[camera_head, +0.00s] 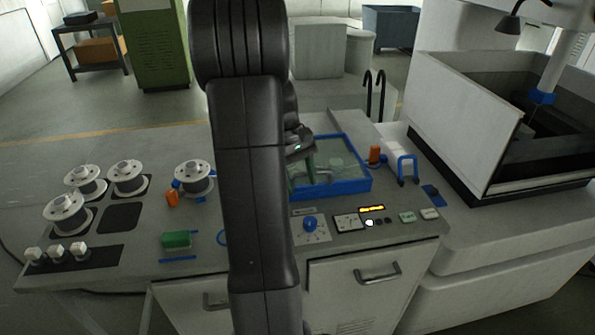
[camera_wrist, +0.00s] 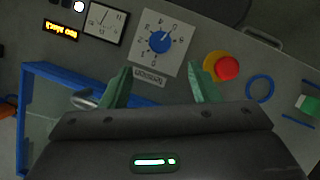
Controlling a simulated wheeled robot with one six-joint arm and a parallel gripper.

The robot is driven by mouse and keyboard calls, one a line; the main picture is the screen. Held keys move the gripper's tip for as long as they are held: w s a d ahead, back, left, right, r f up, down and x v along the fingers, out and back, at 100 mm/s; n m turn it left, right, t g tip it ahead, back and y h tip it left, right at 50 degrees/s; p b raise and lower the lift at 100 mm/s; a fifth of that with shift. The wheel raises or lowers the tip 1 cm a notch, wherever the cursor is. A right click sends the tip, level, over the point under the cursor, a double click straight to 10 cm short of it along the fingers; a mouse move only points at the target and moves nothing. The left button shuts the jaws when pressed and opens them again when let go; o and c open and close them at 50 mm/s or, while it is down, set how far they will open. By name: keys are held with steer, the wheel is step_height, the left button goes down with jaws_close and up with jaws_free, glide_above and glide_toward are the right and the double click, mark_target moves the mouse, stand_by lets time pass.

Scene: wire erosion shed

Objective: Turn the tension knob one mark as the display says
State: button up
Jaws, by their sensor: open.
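The blue tension knob (camera_head: 310,223) sits on a white dial plate (camera_head: 322,236) at the front of the bench. In the wrist view the knob (camera_wrist: 160,42) shows fully, with marks around it on the plate. The amber display (camera_head: 371,208) is lit; in the wrist view the display (camera_wrist: 60,28) is upside down, its small text seeming to read "Too slack". My gripper (camera_wrist: 160,85) is open and empty, its green fingers apart from the knob, which lies beyond the gap between their tips. My arm hides part of the bench in the head view.
A blue-rimmed tray (camera_head: 345,189) lies behind the knob. A gauge (camera_wrist: 103,22) is beside the dial plate. A red button on a yellow base (camera_wrist: 212,66) and a blue ring (camera_wrist: 260,88) lie on the other side. Wire spools (camera_head: 66,212) stand at left.

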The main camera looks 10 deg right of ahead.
mark_target(310, 220)
steer(key=shift+v, duration=1.55)
steer(key=shift+s+f, duration=0.1)
steer(key=p+x, duration=0.1)
steer(key=x, duration=1.2)
steer(key=shift+s+f, duration=0.1)
steer(key=shift+f, duration=0.2)
steer(key=shift+r, duration=0.15)
